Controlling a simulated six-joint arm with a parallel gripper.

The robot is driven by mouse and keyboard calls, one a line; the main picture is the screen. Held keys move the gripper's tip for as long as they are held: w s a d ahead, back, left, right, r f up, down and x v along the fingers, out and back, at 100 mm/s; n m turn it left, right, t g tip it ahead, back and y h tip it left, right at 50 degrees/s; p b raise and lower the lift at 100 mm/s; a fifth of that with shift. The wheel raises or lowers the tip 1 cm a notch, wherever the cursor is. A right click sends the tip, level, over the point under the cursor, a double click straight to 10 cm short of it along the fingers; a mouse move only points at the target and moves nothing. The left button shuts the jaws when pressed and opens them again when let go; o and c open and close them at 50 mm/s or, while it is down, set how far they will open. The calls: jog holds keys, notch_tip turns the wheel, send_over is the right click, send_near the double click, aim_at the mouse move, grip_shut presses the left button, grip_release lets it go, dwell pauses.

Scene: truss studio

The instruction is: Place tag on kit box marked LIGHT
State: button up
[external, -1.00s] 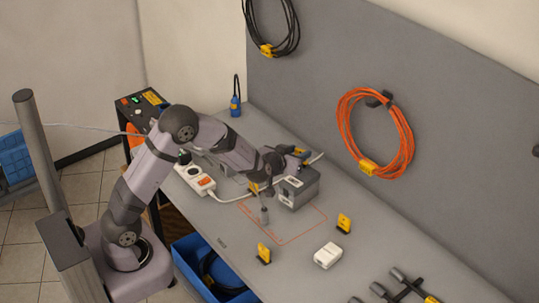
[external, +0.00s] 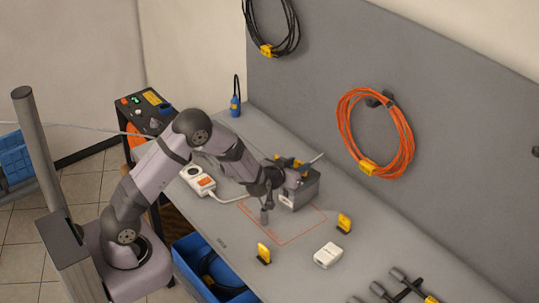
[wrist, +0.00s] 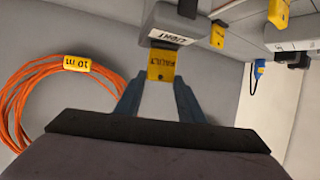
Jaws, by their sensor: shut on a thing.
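The kit box (external: 306,192) is a grey case on the bench, partly hidden by my wrist in the external view. In the wrist view, the box (wrist: 181,22) carries a white label reading LIGHT, seen upside down. My gripper (wrist: 160,82) is shut on a yellow tag (wrist: 162,64) with dark lettering that looks like FAULT. The tag is close by the box's label edge; I cannot tell whether they touch. The fingertips are hard to see in the external view.
Two yellow tags stand on the bench, one to the right (external: 344,222) and one near the front (external: 263,253). A white box (external: 328,255) sits between them and the dark tools (external: 400,285). A white power strip (external: 198,180) lies left. Orange cable (external: 345,130) hangs on the wall.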

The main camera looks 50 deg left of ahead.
jog(key=shift+f, duration=0.15)
jog(key=o, duration=1)
jog(key=shift+r, duration=0.2)
jog(key=b+v, duration=0.3)
jog(key=v, duration=0.9)
